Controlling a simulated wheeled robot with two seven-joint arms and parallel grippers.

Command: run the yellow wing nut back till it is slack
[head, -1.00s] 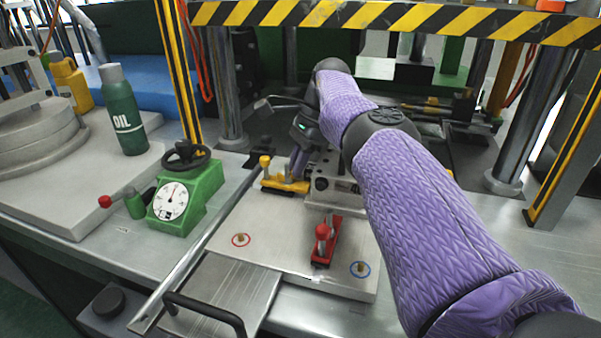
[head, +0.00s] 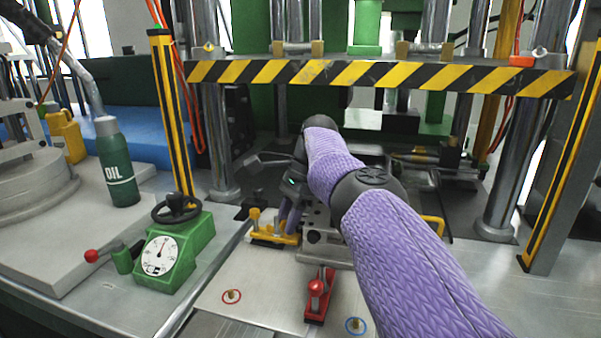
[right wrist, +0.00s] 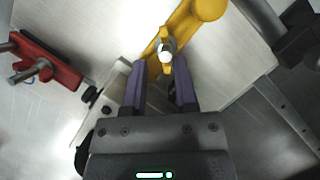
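The yellow clamp (head: 268,238) is fixed at the far left of the metal mould plate, with a round-topped yellow post at its left end. In the right wrist view the yellow wing nut (right wrist: 166,56), with a bright stud end in its middle, sits on the clamp bar (right wrist: 188,28). My right gripper (head: 291,222) is down at the clamp's right part and partly hides it in the head view. In the right wrist view its two purple fingers (right wrist: 160,68) are apart, one on each side of the wing nut's near end; contact is unclear. My left gripper is not in view.
A red clamp (head: 319,296) stands nearer on the plate (head: 262,287), beside red-ringed and blue-ringed pins. A green dial gauge (head: 172,252) with a handwheel and an oil bottle (head: 118,165) are at left. A striped press beam (head: 380,78) crosses above and behind.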

